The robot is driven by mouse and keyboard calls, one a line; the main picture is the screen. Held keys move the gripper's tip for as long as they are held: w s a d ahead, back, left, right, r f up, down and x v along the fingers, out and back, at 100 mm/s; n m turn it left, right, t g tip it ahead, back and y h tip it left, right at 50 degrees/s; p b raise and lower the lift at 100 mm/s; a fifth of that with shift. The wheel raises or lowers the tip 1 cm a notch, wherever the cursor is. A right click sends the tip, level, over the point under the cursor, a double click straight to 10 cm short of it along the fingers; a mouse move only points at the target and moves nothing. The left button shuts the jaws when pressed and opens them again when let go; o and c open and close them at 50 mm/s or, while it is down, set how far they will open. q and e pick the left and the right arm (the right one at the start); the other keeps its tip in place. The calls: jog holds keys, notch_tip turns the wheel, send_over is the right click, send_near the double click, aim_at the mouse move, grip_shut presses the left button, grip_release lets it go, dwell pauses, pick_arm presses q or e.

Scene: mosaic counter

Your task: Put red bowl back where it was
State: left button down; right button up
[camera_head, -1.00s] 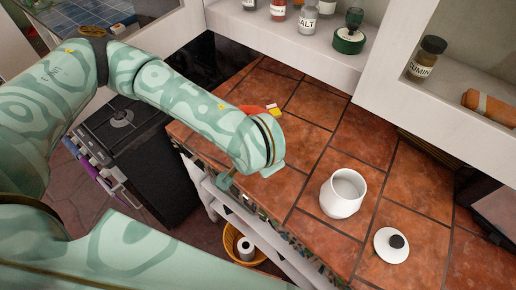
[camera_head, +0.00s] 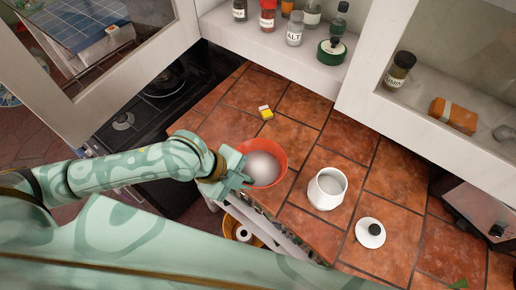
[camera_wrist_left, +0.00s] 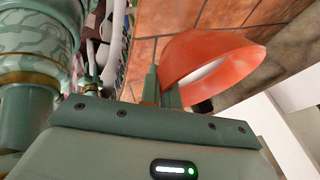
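The red bowl (camera_head: 280,170) shows in the head view near the front edge of the tiled counter, with a pale white content inside. My left gripper (camera_head: 238,172) is at the bowl's left side. In the left wrist view the bowl (camera_wrist_left: 215,60) sits just past my left fingers (camera_wrist_left: 162,92), which are close together at its near wall, with the wall appearing to lie between them. Whether the bowl's base touches the counter is hard to tell. My right gripper is not in view.
A white open pot (camera_head: 325,190) stands right of the bowl, and its lid (camera_head: 370,232) lies farther right. A small yellow and white block (camera_head: 265,113) lies behind the bowl. Spice jars (camera_head: 295,28) stand on the shelf. Bare tiles (camera_head: 290,103) lie behind the bowl.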

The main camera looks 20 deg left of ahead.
pick_arm(q)
jog(key=shift+a, duration=0.25)
jog(key=shift+m, duration=0.3)
jog(key=w+a+f, duration=0.1)
jog(key=w+f, duration=0.2)
jog(key=w, duration=0.1)
jog(key=w+a+f+b, duration=0.1)
jog(key=w+f, duration=0.2)
jog(key=w, duration=0.1)
jog(key=w+a+f+b, duration=0.1)
jog(key=w+f, duration=0.2)
jog(key=w, duration=0.1)
jog(key=shift+w+a, duration=0.25)
jog(key=shift+w, duration=0.05)
jog(key=shift+w+a+f+b, duration=0.1)
jog(key=shift+w+f+b, duration=0.1)
jog(key=shift+b, duration=0.1)
jog(key=f, duration=0.3)
jog(key=shift+w+a+f, duration=0.1)
jog(key=shift+w+f, duration=0.1)
jog(key=shift+f, duration=0.1)
